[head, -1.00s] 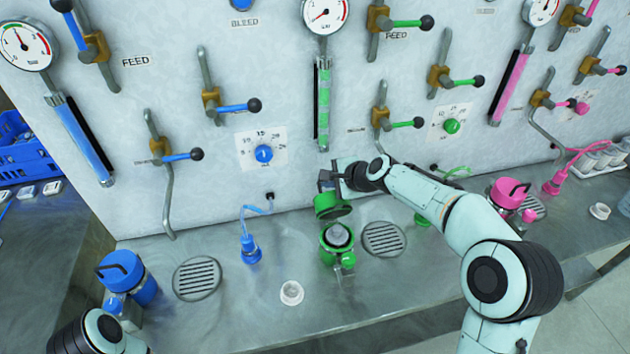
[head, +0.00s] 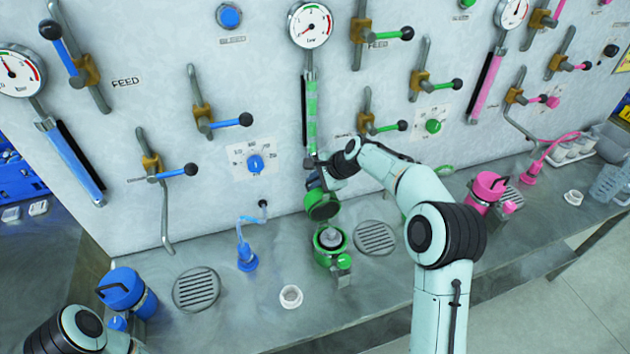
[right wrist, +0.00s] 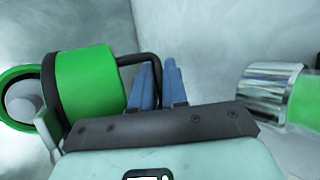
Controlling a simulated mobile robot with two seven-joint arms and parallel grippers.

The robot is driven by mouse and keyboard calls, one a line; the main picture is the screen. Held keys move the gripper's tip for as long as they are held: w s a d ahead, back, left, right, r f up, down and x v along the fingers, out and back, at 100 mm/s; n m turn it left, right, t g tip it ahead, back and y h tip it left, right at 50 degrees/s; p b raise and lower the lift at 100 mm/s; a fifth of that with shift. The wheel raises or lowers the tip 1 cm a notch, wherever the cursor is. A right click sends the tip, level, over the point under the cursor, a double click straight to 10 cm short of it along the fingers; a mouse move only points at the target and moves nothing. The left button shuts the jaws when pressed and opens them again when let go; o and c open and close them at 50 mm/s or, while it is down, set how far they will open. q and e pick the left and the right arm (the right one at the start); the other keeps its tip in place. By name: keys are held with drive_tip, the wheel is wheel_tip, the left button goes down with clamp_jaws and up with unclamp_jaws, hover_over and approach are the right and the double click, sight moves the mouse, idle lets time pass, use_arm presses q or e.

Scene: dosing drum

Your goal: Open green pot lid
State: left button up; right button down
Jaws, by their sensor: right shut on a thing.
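The green pot (head: 330,257) stands on the bench with its mouth open and a grey piece showing inside. Its green lid (head: 322,206) is tilted up at the pot's back edge, dark underside facing forward. My right gripper (head: 318,178) is behind the lid, partly hidden by it and by my arm. In the right wrist view, the blue fingers (right wrist: 158,82) are shut on the lid's dark handle (right wrist: 150,57), with the green lid (right wrist: 88,84) beside them and the pot's rim (right wrist: 12,75) at the left edge. My left gripper is out of view; only part of its arm shows.
A green gauge tube (head: 311,118) on the wall is close to my right gripper. A round drain grate (head: 375,238) is right of the pot. A small white cup (head: 291,296) stands in front. Blue (head: 128,290) and pink (head: 486,192) pots stand farther off.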

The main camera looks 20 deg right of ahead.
drive_tip(key=c, duration=1.2)
unclamp_jaws()
drive_tip(key=shift+f, duration=0.15)
drive_tip(key=shift+s, duration=0.1)
drive_tip(key=v, duration=1.3)
drive_tip(key=shift+r, duration=0.5)
